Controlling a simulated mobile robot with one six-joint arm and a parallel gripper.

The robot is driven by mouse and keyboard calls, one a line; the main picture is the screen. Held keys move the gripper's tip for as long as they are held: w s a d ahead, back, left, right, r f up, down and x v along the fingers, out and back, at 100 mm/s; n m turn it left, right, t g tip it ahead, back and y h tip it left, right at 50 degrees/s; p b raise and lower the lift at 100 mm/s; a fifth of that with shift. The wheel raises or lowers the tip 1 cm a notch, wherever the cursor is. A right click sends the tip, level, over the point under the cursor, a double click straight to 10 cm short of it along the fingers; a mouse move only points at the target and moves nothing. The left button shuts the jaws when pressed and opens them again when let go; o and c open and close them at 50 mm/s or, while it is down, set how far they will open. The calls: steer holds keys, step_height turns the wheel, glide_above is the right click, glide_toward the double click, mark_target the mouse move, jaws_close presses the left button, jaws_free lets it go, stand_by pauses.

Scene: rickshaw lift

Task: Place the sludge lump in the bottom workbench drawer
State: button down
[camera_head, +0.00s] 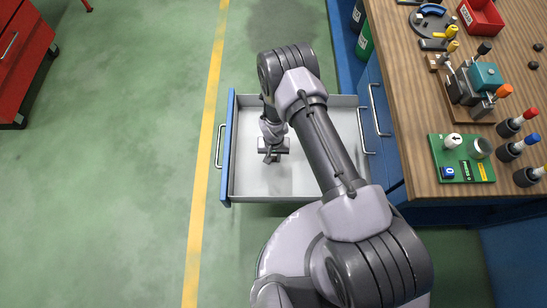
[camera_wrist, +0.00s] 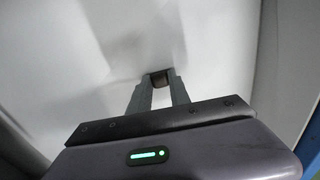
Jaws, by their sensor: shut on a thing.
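My gripper (camera_head: 270,156) is inside the open bottom drawer (camera_head: 250,180) of the workbench, near the middle of its white floor. In the wrist view my gripper (camera_wrist: 158,80) is shut on a small dark brown lump, the sludge lump (camera_wrist: 159,77), held between the fingertips. The drawer's pale inside (camera_wrist: 210,40) fills most of that view. In the head view the lump is too small to make out under the gripper. I cannot tell whether the lump touches the drawer floor.
The wooden workbench top (camera_head: 420,160) at the right holds a green board (camera_head: 461,158), a teal-topped device (camera_head: 486,76), a red bin (camera_head: 481,17) and several screwdriver-like tools. A red cabinet (camera_head: 22,55) stands at upper left. The green floor (camera_head: 110,180) left of the drawer is clear.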

steer(key=c, duration=1.2)
jaws_free()
step_height(320, 180, up, 13)
steer(key=p, duration=0.5)
step_height(320, 180, up, 18)
steer(key=m+t, duration=0.1)
glide_above(274, 158)
steer(key=w+d, duration=0.2)
steer(key=w, duration=0.3)
steer(key=s+d+r+m+t+y, duration=0.1)
steer(key=s+d+r, duration=0.1)
steer(key=r, duration=0.7)
steer(key=s+d+r+t, duration=0.1)
steer(key=s+r, duration=0.1)
steer(key=r, duration=0.7)
steer(key=s+d+r+m+t, duration=0.1)
steer(key=s+r, duration=0.6)
steer(key=s, duration=0.2)
steer(key=s+d+r+t+y, duration=0.1)
steer(key=s+d+r, duration=0.1)
steer(key=s+r, duration=0.5)
steer(key=s, duration=0.2)
steer(key=shift+s+d+m+t, duration=0.2)
steer(key=shift+s+m+t, duration=0.1)
steer(key=shift+m+t, duration=0.1)
